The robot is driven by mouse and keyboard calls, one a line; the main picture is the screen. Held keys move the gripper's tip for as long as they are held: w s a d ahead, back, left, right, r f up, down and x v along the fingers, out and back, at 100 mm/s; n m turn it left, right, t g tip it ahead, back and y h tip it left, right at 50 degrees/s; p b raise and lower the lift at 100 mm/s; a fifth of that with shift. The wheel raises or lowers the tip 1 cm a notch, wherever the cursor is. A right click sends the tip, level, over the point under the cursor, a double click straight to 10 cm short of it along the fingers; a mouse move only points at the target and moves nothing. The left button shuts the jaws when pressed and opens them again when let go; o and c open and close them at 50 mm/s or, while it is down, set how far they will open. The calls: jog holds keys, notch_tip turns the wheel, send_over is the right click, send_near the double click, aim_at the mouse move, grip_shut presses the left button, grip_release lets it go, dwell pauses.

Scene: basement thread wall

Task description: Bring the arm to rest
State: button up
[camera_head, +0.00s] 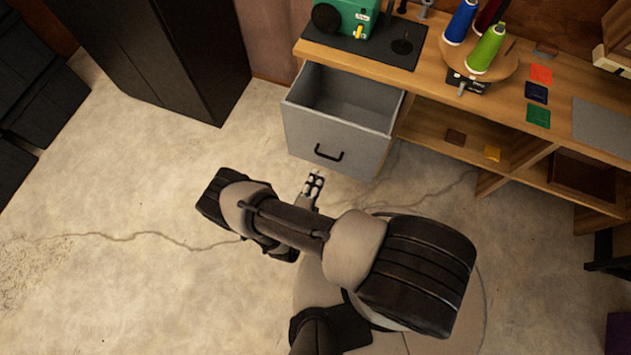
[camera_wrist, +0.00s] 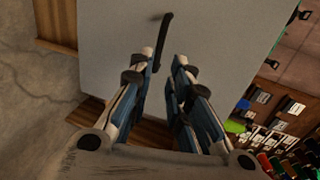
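My gripper (camera_head: 314,183) is in front of the grey drawer (camera_head: 335,108), which is pulled out of the wooden bench. The drawer looks empty inside. In the wrist view my gripper (camera_wrist: 166,62) shows two blue and black fingers with a gap between them and nothing held. Beyond the fingertips is the drawer's grey front (camera_wrist: 108,35) with its black handle (camera_wrist: 162,45). The handle (camera_head: 329,154) also shows in the head view, apart from the fingers. My arm is bent over my base.
The bench top (camera_head: 550,70) carries a green machine (camera_head: 345,17), a blue cone (camera_head: 461,22), a green cone (camera_head: 486,48) and several coloured squares. A dark cabinet (camera_head: 165,55) stands at the back left. Open concrete floor (camera_head: 110,200) lies to the left.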

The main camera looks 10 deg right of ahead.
jog(key=shift+s+a+r, duration=0.1)
jog(key=shift+s+a, duration=0.2)
jog(key=shift+s, duration=0.15)
